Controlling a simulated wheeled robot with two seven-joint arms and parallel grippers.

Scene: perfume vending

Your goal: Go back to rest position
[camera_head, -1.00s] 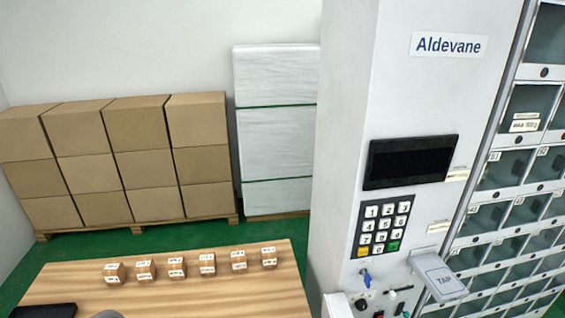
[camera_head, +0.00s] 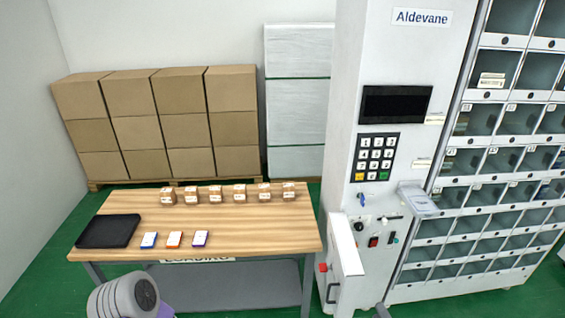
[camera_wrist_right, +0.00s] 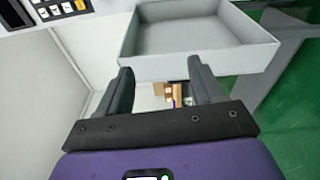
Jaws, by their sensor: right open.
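My right gripper (camera_wrist_right: 158,72) is open and empty in the right wrist view, its two dark fingers apart. A pale open tray (camera_wrist_right: 200,38) lies just beyond the fingertips; I cannot tell whether they touch it. Small coloured things show far off between the fingers, too small to name. In the head view a grey and purple part of my arm shows at the bottom left, with no fingers visible. My left gripper is not in view.
The white Aldevane vending machine (camera_head: 378,60) stands on the right, its small lower door (camera_head: 347,262) sticking out. A wooden table (camera_head: 255,225) holds several small boxes, three cards (camera_head: 174,239) and a black pad (camera_head: 108,231). Brown cartons (camera_head: 185,90) stand behind.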

